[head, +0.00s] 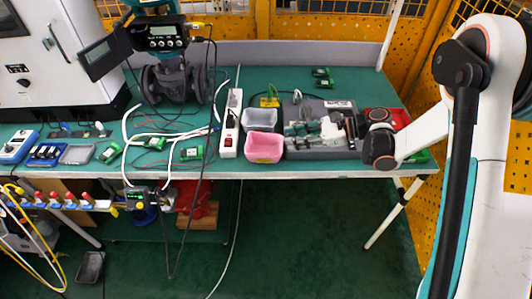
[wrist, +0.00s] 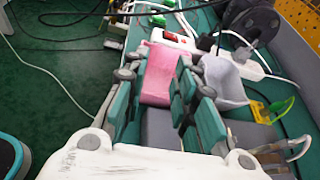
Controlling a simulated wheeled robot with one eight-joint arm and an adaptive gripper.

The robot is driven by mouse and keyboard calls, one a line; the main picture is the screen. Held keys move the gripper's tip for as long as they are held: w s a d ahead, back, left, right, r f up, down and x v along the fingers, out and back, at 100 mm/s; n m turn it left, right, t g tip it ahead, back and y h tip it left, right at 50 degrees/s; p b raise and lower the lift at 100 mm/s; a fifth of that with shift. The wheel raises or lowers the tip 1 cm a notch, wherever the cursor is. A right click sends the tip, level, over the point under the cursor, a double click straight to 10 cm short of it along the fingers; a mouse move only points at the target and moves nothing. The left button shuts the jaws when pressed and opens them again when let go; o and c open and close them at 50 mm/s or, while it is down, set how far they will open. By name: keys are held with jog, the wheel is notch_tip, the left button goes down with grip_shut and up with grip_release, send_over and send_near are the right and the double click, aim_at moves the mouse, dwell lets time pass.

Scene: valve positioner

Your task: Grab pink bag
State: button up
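The pink bag (head: 264,147) stands upright at the front edge of the green table, looking like a small open-topped box. It also shows in the wrist view (wrist: 158,72), ahead of and between my fingers. My gripper (head: 296,130) is just right of the pink bag in the head view, and its green-padded fingers (wrist: 158,98) are spread apart in the wrist view with nothing held. Whether a finger touches the bag I cannot tell.
A pale grey bag (head: 260,118) stands right behind the pink one. A white power strip (head: 230,125) lies to its left. A dark grey case (head: 330,112) lies under my gripper. A valve with a positioner (head: 175,80) stands farther left.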

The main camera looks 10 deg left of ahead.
aim_at(256, 156)
jog(key=shift+n+g+h, duration=0.3)
jog(key=shift+n, duration=0.1)
jog(key=a+f, duration=0.1)
jog(key=a, duration=0.1)
jog(key=s+a+f+b, duration=0.1)
jog(key=a+f, duration=0.1)
jog(key=a, duration=0.1)
jog(key=s+a+f+b, duration=0.1)
jog(key=a+f, duration=0.1)
jog(key=shift+s+a+f, duration=0.15)
jog(key=shift+f, duration=0.05)
jog(key=shift+s+f+b+x, duration=0.15)
jog(key=shift+b+x, duration=0.6)
jog(key=shift+x, duration=0.55)
jog(key=shift+s+f+b+x, duration=0.1)
jog(key=shift+f+b+x, duration=0.1)
jog(key=shift+b+x, duration=0.85)
jog(key=shift+p, duration=0.35)
jog(key=shift+c, duration=0.2)
grip_shut()
